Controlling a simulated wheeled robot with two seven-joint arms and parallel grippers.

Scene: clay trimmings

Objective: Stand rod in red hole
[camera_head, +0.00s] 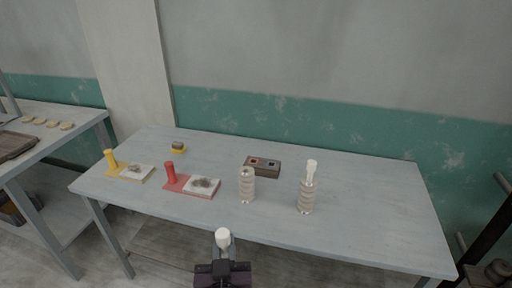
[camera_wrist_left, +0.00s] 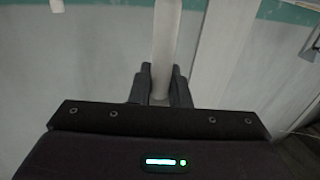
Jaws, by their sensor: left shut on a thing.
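My left gripper (camera_head: 223,260) is at the bottom middle of the head view, in front of the table's near edge. It is shut on a pale rod (camera_head: 223,238), whose rounded white end sticks out beyond the fingers. In the left wrist view the rod (camera_wrist_left: 164,45) runs up from between the two dark fingers (camera_wrist_left: 159,88). A brown block (camera_head: 258,173) lies toward the back of the table, apart from the gripper. Its top has a red-marked hole (camera_head: 255,161) at left and a bluish one at right. My right gripper is not in view.
Red (camera_head: 170,175) and yellow (camera_head: 110,160) posts with white slabs stand at left. The table's right side (camera_head: 385,220) is clear.

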